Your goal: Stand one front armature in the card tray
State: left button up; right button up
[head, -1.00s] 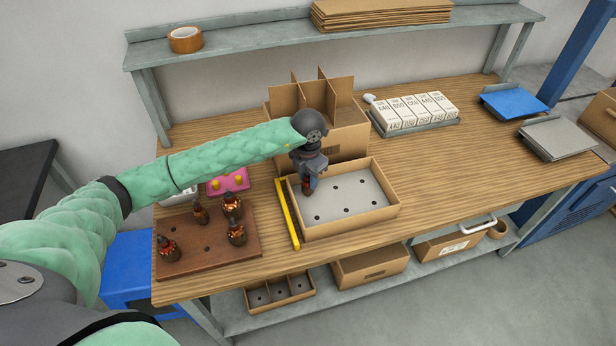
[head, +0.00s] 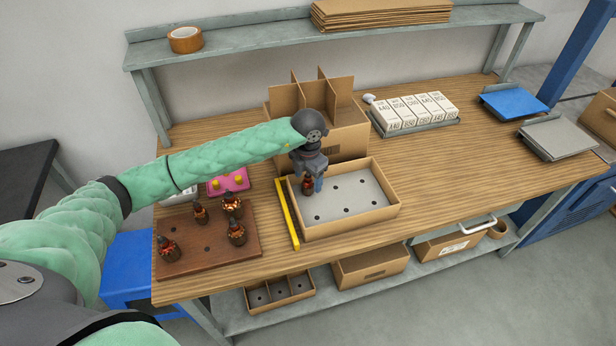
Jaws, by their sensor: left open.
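The card tray (head: 350,225) is a shallow cardboard box with a grey insert that has several dark holes. One armature (head: 307,186), copper and dark, stands upright in its back left corner. My left gripper (head: 312,183) is open at this armature, its fingers on either side; whether they touch it I cannot tell. Several more armatures stand on the brown wooden board (head: 185,262) at left, among them one at the front left (head: 168,249) and one at the front right (head: 237,233). My right gripper is not in view.
A yellow bar (head: 288,213) lies along the tray's left side. A divided cardboard box (head: 345,137) stands right behind the tray. A pink holder (head: 229,183) is left of it. White cartons (head: 415,108) stand at the back right. The table right of the tray is clear.

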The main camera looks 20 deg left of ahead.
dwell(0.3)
pick_arm(q)
jog(key=shift+r+p, duration=1.15)
jog(key=shift+r, duration=3.85)
jog(key=o, duration=0.6)
jog(key=shift+c, duration=0.2)
